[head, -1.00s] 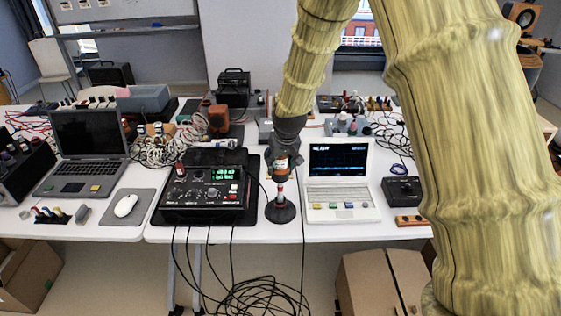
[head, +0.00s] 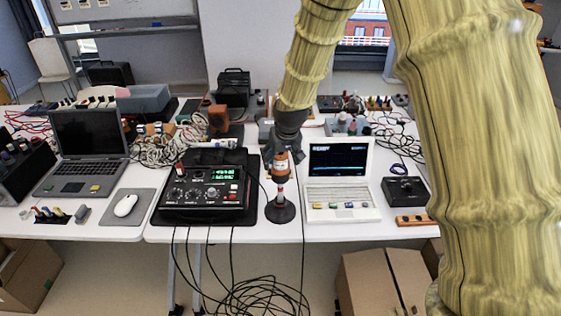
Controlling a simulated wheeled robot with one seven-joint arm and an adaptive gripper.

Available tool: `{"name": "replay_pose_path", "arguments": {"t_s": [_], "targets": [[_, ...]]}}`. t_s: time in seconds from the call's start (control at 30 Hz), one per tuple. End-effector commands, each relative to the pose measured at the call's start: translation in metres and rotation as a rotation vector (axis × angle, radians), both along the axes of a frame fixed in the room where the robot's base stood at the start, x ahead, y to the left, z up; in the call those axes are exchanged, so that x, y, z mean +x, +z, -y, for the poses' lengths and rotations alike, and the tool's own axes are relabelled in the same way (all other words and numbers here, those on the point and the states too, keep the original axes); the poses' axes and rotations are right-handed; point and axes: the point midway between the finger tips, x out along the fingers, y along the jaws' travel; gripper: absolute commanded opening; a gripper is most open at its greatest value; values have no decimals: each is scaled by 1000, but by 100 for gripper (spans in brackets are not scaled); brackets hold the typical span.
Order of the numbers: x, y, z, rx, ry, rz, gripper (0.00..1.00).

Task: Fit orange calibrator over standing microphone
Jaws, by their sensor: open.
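The orange calibrator (head: 281,167) is upright on top of the standing microphone (head: 281,188), in line with it. How deep the microphone's tip sits inside is hidden. The microphone has a pale and red stem and rises from a round black base (head: 280,211) on the white table. My dark gripper (head: 284,157) is open, just above and around the calibrator's top. Its fingers are small in this view, and I cannot tell whether they touch it.
A black instrument with a green display (head: 207,190) stands close left of the microphone. A white laptop (head: 339,180) stands close right. A cable hangs over the white table's (head: 260,234) front edge. Cables and devices crowd the back.

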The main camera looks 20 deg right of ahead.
Motion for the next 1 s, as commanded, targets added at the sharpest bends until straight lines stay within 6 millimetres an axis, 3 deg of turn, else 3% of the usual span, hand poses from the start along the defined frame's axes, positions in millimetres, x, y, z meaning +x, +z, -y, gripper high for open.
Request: {"name": "replay_pose_path", "arguments": {"t_s": [0.3, 0.6, 0.87, 1.0], "targets": [[-18, 47, 0, 0, 0, 2, 76], [-32, 81, -1, 0, 0, 2, 76], [-37, 90, -1, 0, 0, 0, 76], [-41, 75, -1, 1, 0, -11, 76]]}}
